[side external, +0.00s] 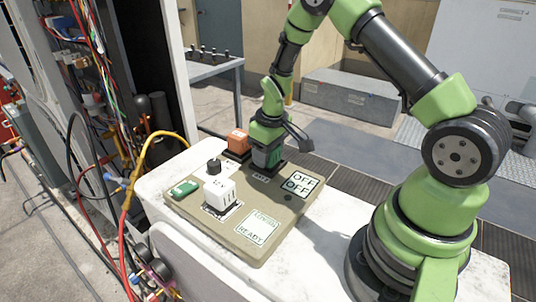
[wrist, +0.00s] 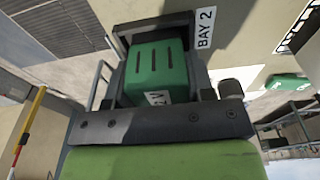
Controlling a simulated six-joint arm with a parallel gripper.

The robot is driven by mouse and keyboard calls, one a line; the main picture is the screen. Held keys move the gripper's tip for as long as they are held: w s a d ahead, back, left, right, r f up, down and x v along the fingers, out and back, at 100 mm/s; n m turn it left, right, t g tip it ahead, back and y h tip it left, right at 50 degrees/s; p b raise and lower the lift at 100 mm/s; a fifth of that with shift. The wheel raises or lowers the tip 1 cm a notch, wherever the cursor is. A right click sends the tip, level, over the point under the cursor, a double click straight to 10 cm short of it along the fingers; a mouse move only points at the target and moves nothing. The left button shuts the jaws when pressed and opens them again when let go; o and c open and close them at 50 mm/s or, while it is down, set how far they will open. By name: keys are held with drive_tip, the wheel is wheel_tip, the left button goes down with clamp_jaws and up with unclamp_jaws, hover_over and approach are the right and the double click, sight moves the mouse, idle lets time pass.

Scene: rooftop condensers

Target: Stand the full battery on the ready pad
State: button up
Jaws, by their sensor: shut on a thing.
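A green battery (wrist: 155,72) with dark slots on top and a partly hidden white label sits between my gripper's fingers in the wrist view, beside a "BAY 2" label. In the side view my gripper (side external: 267,153) points down and is shut on this green battery (side external: 264,158) at the back of the tan board. Whether the battery is still seated in its bay is hard to tell. The ready pad (side external: 258,228), a pale marked patch lettered "READY", lies bare at the board's front corner. An orange battery (side external: 238,140) stands just left of my gripper.
A white block (side external: 219,191) stands on the board between my gripper and the front left edge. A black knob (side external: 214,166), a flat green item (side external: 184,188) and an "OFF OFF" plate (side external: 298,184) are also on the board (side external: 215,228). Loose cables hang at the left.

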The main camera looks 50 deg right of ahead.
drive_tip(key=r, duration=0.9)
drive_tip(key=shift+a+r, duration=0.2)
drive_tip(key=shift+a, duration=0.05)
drive_tip(key=s+a+n+g+y, duration=0.1)
drive_tip(key=s+a+n, duration=0.4)
drive_tip(key=a+n, duration=0.35)
drive_tip(key=s+a+n, duration=0.4)
drive_tip(key=a+n, duration=0.3)
drive_tip(key=n, duration=0.2)
drive_tip(key=shift+n, duration=0.25)
wheel_tip(320, 180, down, 4)
drive_tip(key=shift+s+a+f, duration=0.15)
drive_tip(key=shift+f, duration=2.45)
drive_tip(key=o, duration=1.1)
drive_tip(key=shift+f, duration=0.1)
drive_tip(key=shift+c, duration=0.2)
